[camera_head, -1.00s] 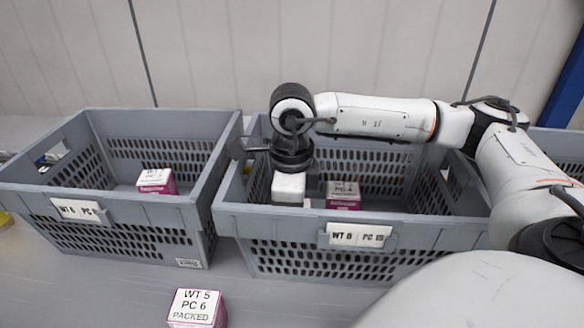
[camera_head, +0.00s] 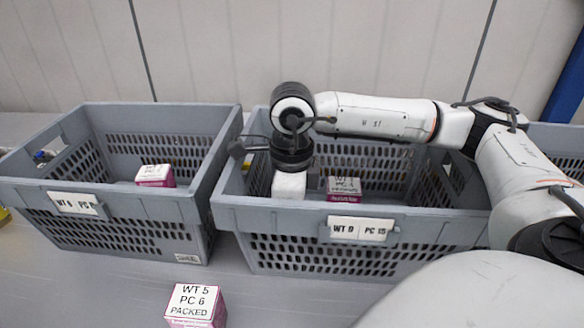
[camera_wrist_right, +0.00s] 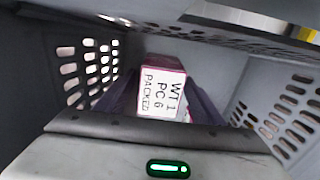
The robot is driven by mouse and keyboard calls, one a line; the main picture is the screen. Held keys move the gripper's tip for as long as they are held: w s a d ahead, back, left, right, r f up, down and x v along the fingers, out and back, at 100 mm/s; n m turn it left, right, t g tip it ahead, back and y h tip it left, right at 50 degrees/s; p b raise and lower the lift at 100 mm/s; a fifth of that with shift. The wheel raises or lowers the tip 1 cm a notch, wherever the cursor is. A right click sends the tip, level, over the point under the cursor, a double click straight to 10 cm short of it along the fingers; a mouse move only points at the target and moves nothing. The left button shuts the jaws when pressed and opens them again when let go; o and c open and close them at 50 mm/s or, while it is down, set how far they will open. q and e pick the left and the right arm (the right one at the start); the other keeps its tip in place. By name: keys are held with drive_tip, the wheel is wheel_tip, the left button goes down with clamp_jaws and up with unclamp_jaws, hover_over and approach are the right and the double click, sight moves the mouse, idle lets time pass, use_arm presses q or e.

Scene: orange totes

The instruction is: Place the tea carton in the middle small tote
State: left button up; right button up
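In the head view my right gripper (camera_head: 289,186) reaches down inside the middle grey tote (camera_head: 400,222), near its left front. Its fingertips are hidden behind the front wall. In the right wrist view a pink-and-white carton (camera_wrist_right: 162,90), labelled PACKED, sits between the dark fingers. The fingers lie close along both its sides. I cannot tell whether they clamp it. Another pink-and-white carton (camera_head: 344,190) sits in the middle tote, right of the gripper. I cannot tell which carton is the tea. My left gripper is not in view.
A left grey tote (camera_head: 120,203) holds a pink-and-white carton (camera_head: 155,176). Another carton (camera_head: 195,305) stands on the grey surface in front. Part of a third tote (camera_head: 557,138) shows behind my right arm. The tote walls stand close around the right gripper.

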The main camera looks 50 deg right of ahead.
drive_tip(key=shift+r+p, duration=0.9)
wheel_tip(320, 180, up, 11)
drive_tip(key=shift+r+b, duration=0.2)
drive_tip(key=shift+b, duration=0.15)
